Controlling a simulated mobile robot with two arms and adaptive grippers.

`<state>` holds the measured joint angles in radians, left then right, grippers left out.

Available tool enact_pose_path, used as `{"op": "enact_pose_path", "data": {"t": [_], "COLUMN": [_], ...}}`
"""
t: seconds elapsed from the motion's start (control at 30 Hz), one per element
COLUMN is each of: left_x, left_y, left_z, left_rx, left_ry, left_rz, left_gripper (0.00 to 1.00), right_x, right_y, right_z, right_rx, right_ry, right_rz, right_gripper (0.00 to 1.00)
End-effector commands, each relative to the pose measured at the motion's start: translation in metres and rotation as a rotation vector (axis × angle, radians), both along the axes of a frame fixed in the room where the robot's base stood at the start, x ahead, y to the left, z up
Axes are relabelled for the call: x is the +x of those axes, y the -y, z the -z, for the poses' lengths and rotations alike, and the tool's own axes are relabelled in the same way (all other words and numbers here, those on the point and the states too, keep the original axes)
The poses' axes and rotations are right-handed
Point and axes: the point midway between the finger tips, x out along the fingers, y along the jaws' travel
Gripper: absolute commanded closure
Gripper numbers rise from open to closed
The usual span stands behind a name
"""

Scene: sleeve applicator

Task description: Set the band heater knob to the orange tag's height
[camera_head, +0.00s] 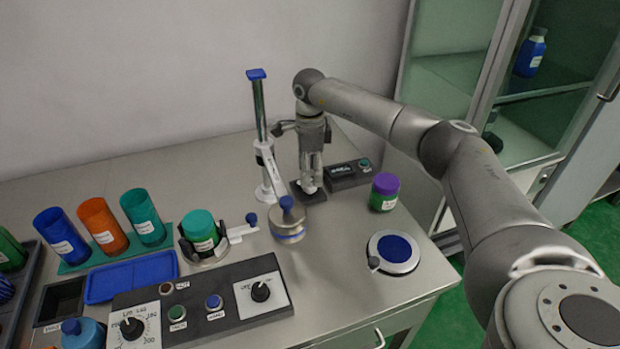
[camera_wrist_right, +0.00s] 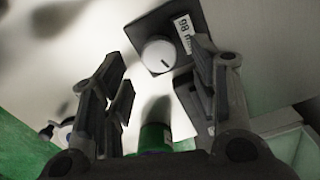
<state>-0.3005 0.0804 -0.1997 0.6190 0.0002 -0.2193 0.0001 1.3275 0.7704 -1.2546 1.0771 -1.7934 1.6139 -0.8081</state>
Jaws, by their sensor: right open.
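My right gripper (camera_head: 311,172) points down at the back of the bench, over a small dark plate (camera_head: 308,196). In the right wrist view my right gripper (camera_wrist_right: 160,105) is open and empty. Beyond its fingers is a white round knob (camera_wrist_right: 158,54) with a dark pointer mark, on a dark plate with a partly hidden white label (camera_wrist_right: 184,30). Two black knobs are on the front panel: a left dial knob (camera_head: 131,327) and a right knob (camera_head: 260,291). I cannot tell which knob is the band heater's. No orange tag is clearly identifiable.
A slim post with a blue top (camera_head: 257,125) stands just left of the gripper. A dark box with a display (camera_head: 345,177) and a purple-lidded green jar (camera_head: 384,193) stand to its right. Blue, orange and teal cups (camera_head: 102,226) stand at left.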

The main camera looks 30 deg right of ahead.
Motion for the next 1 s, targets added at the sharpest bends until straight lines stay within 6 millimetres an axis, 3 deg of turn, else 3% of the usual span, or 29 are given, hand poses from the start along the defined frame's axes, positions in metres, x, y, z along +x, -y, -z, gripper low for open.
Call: {"op": "enact_pose_path", "data": {"t": [0.2, 0.4, 1.0], "left_x": [0.001, 0.001, 0.001], "left_y": [0.000, 0.000, 0.001], "left_z": [0.000, 0.000, -0.007], "left_rx": [0.000, 0.000, -0.001], "left_ry": [0.001, 0.001, 0.001], "left_rz": [0.000, 0.000, 0.001], "left_gripper": [0.60, 0.60, 0.60], "right_x": [0.001, 0.001, -0.001], "right_y": [0.000, 0.000, -0.001], "right_z": [-0.049, -0.078, -0.091], "right_rx": [0.001, 0.002, 0.002], "right_ry": [0.004, 0.003, -0.001], "right_rz": [0.000, 0.000, 0.004], "right_gripper": [0.45, 0.45, 0.45]}}
